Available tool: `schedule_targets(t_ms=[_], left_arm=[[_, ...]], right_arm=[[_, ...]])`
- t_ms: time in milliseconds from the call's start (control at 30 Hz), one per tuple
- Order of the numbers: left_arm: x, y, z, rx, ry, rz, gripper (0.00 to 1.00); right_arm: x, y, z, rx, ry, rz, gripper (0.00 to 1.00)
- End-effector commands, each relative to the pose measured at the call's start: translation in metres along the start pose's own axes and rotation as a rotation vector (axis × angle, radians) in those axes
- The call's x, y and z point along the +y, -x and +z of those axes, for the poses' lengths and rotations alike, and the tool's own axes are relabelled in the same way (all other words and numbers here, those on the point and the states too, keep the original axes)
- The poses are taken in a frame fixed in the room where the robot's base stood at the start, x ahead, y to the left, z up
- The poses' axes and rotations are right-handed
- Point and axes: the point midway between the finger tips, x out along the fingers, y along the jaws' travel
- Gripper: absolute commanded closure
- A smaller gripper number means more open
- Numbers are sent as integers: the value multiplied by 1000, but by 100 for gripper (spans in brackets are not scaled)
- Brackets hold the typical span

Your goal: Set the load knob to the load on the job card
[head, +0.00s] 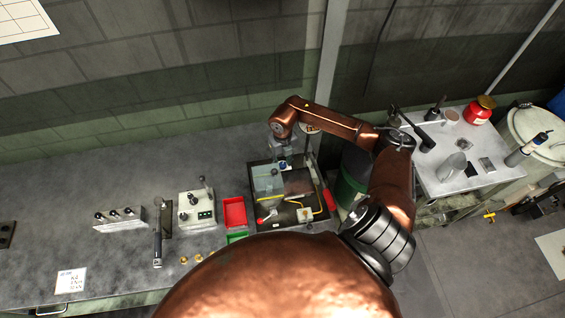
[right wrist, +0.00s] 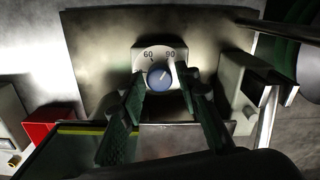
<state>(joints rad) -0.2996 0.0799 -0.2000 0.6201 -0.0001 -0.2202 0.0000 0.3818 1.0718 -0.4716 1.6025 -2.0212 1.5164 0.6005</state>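The load knob (right wrist: 160,78) is a round blue-grey knob on a pale plate marked 60 and 90, in the right wrist view. Its white pointer mark is too small to read exactly. My right gripper (right wrist: 163,84) has its two green textured fingers on either side of the knob, with gaps visible, so it looks open. In the head view my right gripper (head: 285,150) is over the back of the forming machine (head: 262,208), partly hidden by my arm. A white card (head: 71,281), probably the job card, lies at the bench's left front; its print is unreadable. My left gripper is out of view.
A red tray (head: 234,212) and a green tray (head: 237,238) stand left of the machine. A switch box (head: 197,210) and a lever block (head: 119,218) stand farther left. In the right wrist view a grey box (right wrist: 245,82) stands close right of the fingers.

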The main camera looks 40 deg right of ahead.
Motion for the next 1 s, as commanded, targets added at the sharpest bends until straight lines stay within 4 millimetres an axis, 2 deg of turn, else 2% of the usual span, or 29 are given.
schedule_targets(t_ms=[167,267,700,833,1000], left_arm=[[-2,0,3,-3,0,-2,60],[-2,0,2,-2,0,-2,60],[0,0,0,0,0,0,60],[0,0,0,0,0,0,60],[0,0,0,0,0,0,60]], right_arm=[[0,3,0,0,1,0,70],[0,13,0,-2,2,0,70],[0,99,1,-3,0,0,70],[-1,113,0,-1,0,-1,70],[0,120,0,0,0,0,70]])
